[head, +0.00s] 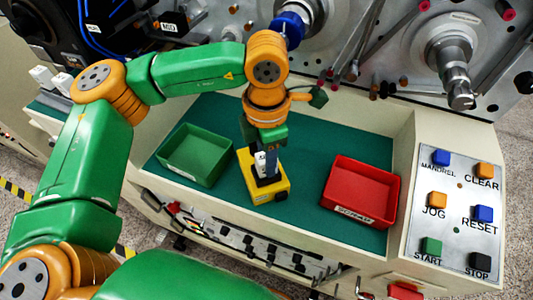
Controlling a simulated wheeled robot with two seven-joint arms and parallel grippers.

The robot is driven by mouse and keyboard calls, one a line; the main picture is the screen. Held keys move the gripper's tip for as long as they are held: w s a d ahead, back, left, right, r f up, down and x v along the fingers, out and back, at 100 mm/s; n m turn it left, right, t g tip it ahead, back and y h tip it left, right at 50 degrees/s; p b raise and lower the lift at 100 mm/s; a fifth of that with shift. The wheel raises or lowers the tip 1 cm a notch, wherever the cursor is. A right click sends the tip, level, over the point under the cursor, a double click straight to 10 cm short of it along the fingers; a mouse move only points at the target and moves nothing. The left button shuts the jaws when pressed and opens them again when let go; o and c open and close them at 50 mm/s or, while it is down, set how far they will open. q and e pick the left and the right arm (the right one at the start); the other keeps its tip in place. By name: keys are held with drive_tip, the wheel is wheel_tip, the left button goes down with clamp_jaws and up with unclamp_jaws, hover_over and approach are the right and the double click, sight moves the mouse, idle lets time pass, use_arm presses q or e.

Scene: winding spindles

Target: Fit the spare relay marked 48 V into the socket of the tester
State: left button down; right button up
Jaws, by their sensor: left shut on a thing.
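The yellow tester (272,193) stands on the green mat between the two trays, with a black socket area on its top. My left gripper (263,157) points down right above it, shut on a small white relay (261,168). The relay is upright over the socket; I cannot tell whether it is seated in it or just above it. The marking on the held relay is too small to read. Two white relay-like blocks (41,76) stand at the far left edge of the bench. My right gripper is not in view.
A green tray (168,171) lies left of the tester and a red tray (393,197) right of it. A button panel (459,208) is at the right. Machine spindles (450,60) rise along the back. Bare green mat (335,138) lies behind the red tray.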

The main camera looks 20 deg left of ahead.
use_arm(q)
drive_tip(key=c, duration=0.5)
unclamp_jaws()
drive_tip(key=shift+r+p, duration=0.2)
drive_tip(key=shift+p, duration=0.15)
drive_tip(key=shift+r+b, duration=0.3)
wheel_tip(320, 180, up, 6)
drive_tip(key=shift+r+b, duration=0.2)
drive_tip(key=shift+b, duration=0.5)
wheel_tip(320, 180, up, 5)
drive_tip(key=shift+f+p, duration=0.1)
drive_tip(key=shift+p, duration=0.25)
